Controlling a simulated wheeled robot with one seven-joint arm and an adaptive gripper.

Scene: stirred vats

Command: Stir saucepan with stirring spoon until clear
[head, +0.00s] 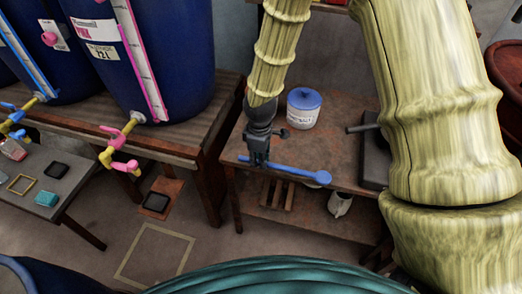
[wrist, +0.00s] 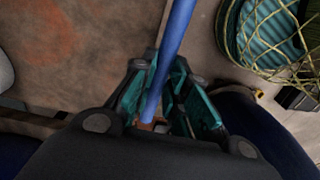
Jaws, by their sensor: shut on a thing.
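My gripper (head: 258,163) is shut on the blue stirring spoon (head: 290,172) near one end of its handle. In the head view the spoon extends to the right, its round bowl end free, over the front edge of the wooden table. In the wrist view the blue shaft (wrist: 174,45) runs up from between the teal fingers of my gripper (wrist: 165,95), and its far end is out of frame. A dark handle (head: 361,128), perhaps the saucepan's, sticks out above a dark block (head: 374,160). My arm hides the rest, so the saucepan's contents cannot be seen.
Blue barrels (head: 150,60) with pink and yellow taps (head: 122,150) stand left. A low grey table (head: 40,205) holds small items. A white jug (head: 340,204) is on the lower shelf.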

